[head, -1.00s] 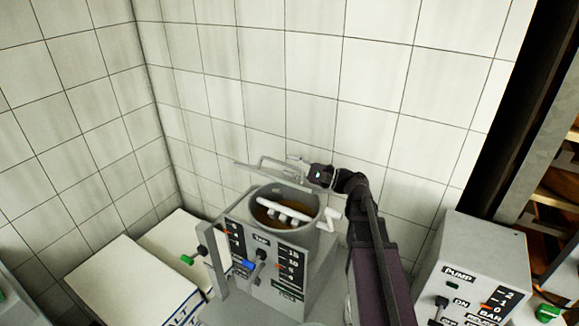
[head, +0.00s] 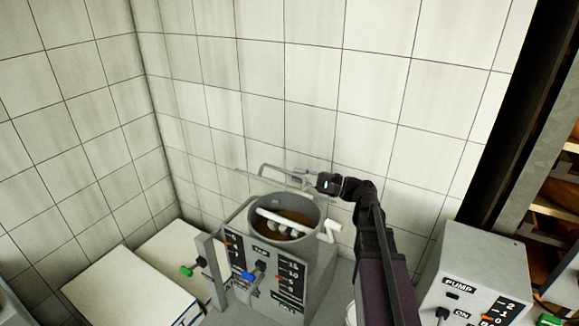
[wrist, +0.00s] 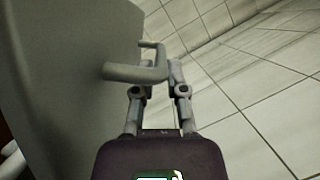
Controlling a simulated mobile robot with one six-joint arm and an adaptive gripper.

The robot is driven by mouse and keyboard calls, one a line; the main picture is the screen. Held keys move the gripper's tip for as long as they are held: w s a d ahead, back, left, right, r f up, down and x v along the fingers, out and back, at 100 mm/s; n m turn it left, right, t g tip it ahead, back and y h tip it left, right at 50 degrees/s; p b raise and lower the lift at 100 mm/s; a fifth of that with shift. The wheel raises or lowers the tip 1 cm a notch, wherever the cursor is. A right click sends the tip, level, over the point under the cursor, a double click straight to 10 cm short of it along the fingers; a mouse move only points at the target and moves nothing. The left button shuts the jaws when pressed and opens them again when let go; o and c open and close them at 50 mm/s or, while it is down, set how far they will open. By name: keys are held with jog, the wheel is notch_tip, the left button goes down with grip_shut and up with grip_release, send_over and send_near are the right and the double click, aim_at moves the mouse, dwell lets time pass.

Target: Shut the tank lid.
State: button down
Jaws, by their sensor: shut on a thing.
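The tank (head: 236,243) is a grey box with a round open drum (head: 312,241). Brown liquid and a white stirrer show inside the drum. The lid stands raised behind the drum, nearly edge-on in the head view; its broad grey face (wrist: 70,75) fills the left of the wrist view. A bent grey bar handle (head: 283,168) sticks out from the lid, and it also shows in the wrist view (wrist: 135,72). My gripper (head: 306,180) is at the handle's right end. In the wrist view my gripper (wrist: 157,80) is shut on the handle.
A tiled wall (head: 300,85) stands close behind the lid. A grey pump box (head: 462,265) stands at the right, beside a rack (head: 555,180). A white crank (head: 328,232) sticks out at the drum's right.

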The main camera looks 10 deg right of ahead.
jog(key=shift+d, duration=0.35)
jog(key=shift+d+r+p, duration=0.1)
jog(key=shift+d+p, duration=0.05)
jog(key=shift+p, duration=0.15)
jog(key=shift+w+n, duration=0.1)
jog(key=shift+n, duration=0.2)
jog(key=shift+r+n+g+p, duration=0.2)
jog(key=shift+n+g+p, duration=0.1)
jog(key=shift+p, duration=0.1)
